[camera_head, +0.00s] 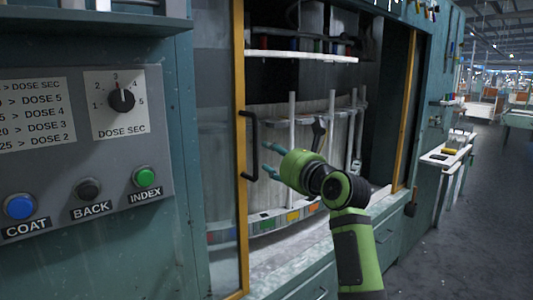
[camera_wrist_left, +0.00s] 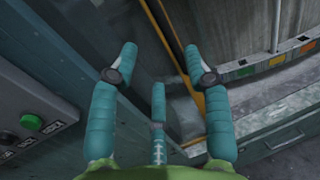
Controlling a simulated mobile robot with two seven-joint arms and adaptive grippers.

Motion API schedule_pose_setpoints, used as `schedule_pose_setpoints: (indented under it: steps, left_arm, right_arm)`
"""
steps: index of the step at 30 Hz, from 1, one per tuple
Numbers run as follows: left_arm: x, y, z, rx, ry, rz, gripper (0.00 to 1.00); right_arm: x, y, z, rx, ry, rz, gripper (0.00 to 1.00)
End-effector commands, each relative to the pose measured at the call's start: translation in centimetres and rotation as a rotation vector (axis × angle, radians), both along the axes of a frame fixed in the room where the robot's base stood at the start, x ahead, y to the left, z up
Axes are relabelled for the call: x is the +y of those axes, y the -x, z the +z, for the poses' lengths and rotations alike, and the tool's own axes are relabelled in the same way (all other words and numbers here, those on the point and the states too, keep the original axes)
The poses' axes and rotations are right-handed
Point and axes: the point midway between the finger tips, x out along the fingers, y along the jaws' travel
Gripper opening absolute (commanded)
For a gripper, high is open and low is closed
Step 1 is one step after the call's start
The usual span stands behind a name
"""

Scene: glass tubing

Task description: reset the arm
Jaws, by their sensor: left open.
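My left gripper (camera_head: 268,161) is on a green arm with teal fingers, in front of the open cabinet in the head view. Its fingers point left, close to the black door handle (camera_head: 243,145); I cannot tell if they touch it. In the left wrist view the gripper (camera_wrist_left: 160,68) has its fingers spread and nothing between them that it grips. A yellow-edged door frame (camera_wrist_left: 180,55) lies beyond the fingers. My right gripper does not show.
A grey control panel (camera_head: 60,140) with a dial (camera_head: 121,99) and blue, black and green buttons is at left. Inside the cabinet are upright rods (camera_head: 331,125) and a curved rail with coloured tags (camera_head: 293,216). A white side shelf (camera_head: 445,157) and open floor are at right.

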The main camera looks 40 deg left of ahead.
Motion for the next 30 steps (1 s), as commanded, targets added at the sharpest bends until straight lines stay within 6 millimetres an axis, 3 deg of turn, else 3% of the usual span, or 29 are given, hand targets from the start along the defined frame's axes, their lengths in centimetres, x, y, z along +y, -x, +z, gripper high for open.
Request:
schedule_pose_setpoints:
  steps: [22, 26, 29, 30]
  left_arm:
    - [-0.3, 0.5, 0.1, 0.018, -0.046, 0.011, 0.49]
    - [-0.4, 1.6, 1.4, 0.127, -0.302, 0.046, 0.49]
    - [-2.7, 1.8, 2.8, 0.296, -0.646, 0.056, 0.49]
    - [-4.5, 1.5, 3.0, 0.38, -0.802, 0.047, 0.49]
  right_arm:
    - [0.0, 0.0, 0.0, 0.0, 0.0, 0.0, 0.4]
    - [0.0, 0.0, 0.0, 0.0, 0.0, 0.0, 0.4]
    - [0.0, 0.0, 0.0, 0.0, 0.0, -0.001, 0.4]
    - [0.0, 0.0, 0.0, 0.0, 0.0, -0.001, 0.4]
